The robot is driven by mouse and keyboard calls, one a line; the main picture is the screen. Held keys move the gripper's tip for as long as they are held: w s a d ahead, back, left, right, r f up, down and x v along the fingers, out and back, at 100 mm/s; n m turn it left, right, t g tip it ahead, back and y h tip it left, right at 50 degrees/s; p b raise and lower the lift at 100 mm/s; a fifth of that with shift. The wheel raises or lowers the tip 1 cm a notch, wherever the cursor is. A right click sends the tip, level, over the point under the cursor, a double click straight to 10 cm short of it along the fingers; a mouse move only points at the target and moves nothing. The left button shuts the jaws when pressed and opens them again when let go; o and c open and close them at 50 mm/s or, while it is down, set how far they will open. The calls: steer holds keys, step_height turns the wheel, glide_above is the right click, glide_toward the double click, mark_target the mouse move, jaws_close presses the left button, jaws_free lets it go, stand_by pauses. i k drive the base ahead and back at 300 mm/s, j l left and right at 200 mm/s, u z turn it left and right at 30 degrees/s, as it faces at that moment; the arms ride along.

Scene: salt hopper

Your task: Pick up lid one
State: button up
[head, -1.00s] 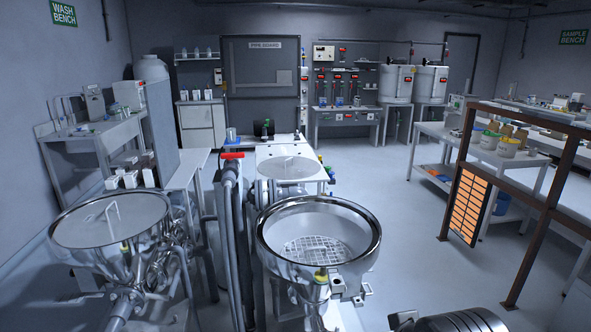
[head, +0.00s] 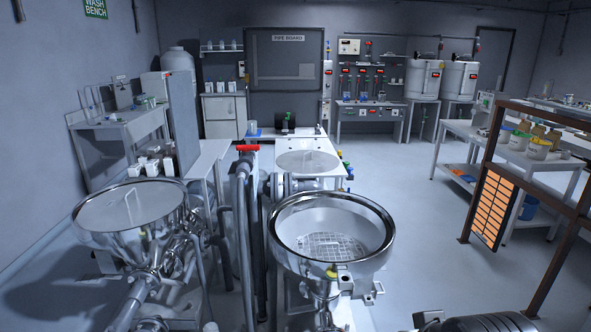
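Two round flat lids with thin loop handles are in the head view, and I cannot tell which is lid one. One lid (head: 100,208) covers the steel hopper (head: 95,240) at the left, with its handle upright. The other lid (head: 290,163) lies flat on a white table (head: 268,150) beyond the right hopper. The right hopper (head: 372,262) is open, with a wire grid (head: 330,246) inside. My gripper is not in view.
Pipes with a red-handled valve (head: 247,148) stand between the hoppers. A dark ribbed cylinder (head: 485,324) is at the bottom right edge. A brown frame with an orange panel (head: 492,208) stands at the right. Grey floor (head: 425,240) is clear between.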

mark_target(308, 157)
steer(key=i+l, duration=0.2)
steer(key=l, duration=0.15)
steer(key=i+l+u, duration=0.1)
steer(key=l, duration=0.3)
steer(key=i+l, duration=0.25)
steer(key=l, duration=0.15)
steer(key=i+l, duration=0.15)
steer(key=l, duration=0.2)
steer(key=i+l+u, duration=0.1)
steer(key=l, duration=0.3)
steer(key=i+l, duration=0.2)
steer(key=l, duration=0.2)
steer(key=i+l, duration=0.15)
steer(key=l, duration=0.25)
steer(key=i+l+u, duration=0.1)
steer(key=i+l, duration=0.15)
steer(key=i, duration=0.3)
steer(key=i+l+u, duration=0.1)
steer(key=i+l, duration=0.2)
steer(key=i, duration=0.25)
steer(key=i+l+u, duration=0.1)
steer(key=i+l, duration=0.2)
steer(key=i, duration=0.2)
steer(key=i+l+u, duration=0.1)
steer(key=i+l, duration=0.3)
steer(key=i+j, duration=0.2)
steer(key=i, duration=0.35)
steer(key=i+j+u, duration=0.1)
steer(key=i, duration=0.5)
steer(key=j, duration=0.1)
